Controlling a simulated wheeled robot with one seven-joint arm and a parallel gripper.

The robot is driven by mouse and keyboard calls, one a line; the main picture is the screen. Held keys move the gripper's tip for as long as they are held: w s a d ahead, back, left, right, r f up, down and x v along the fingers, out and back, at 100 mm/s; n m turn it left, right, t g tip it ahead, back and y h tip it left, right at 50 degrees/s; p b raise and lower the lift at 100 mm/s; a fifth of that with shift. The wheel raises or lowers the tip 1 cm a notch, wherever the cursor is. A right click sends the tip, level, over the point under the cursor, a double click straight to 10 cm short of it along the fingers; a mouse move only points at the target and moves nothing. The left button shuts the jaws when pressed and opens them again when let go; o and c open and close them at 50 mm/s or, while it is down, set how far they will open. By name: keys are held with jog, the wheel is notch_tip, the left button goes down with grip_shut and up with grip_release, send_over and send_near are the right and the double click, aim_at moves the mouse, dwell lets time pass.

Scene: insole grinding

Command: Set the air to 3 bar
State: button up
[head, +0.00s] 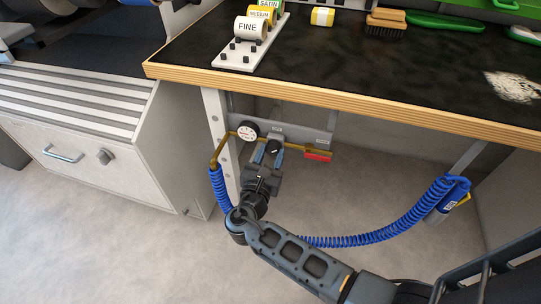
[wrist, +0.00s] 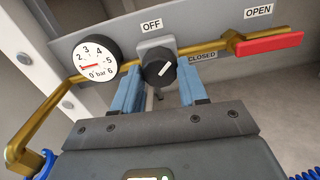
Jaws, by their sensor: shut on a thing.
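The black regulator knob (wrist: 156,75) sits below the OFF label (wrist: 152,26) on a grey block. My gripper (wrist: 161,84) is shut on it, with one blue finger on each side. The knob's white mark points up and right. The round white pressure gauge (wrist: 97,60) is left of the knob. Its red needle points left, near 1 bar, between 0 and 2. In the head view my gripper (head: 267,158) reaches under the bench to the knob (head: 274,147), right of the gauge (head: 247,131).
The red valve lever (wrist: 268,43) lies along the brass pipe on the right, beneath the OPEN label (wrist: 258,11). A blue coiled hose (head: 370,238) hangs below. The wooden bench edge (head: 300,94) overhangs the panel.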

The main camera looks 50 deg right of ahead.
jog(key=m+b, duration=0.2)
jog(key=m, duration=0.2)
jog(key=shift+f+m, duration=0.15)
jog(key=shift+m, duration=0.25)
jog(key=m+b, duration=0.3)
jog(key=m, duration=0.1)
jog(key=m+b, duration=0.3)
jog(key=m, duration=0.2)
jog(key=shift+m+b, duration=1.3)
jog(key=shift+m, duration=0.3)
jog(key=shift+r, duration=0.2)
jog(key=o, duration=1.1)
jog(key=shift+c, duration=0.2)
jog(key=v, duration=0.8)
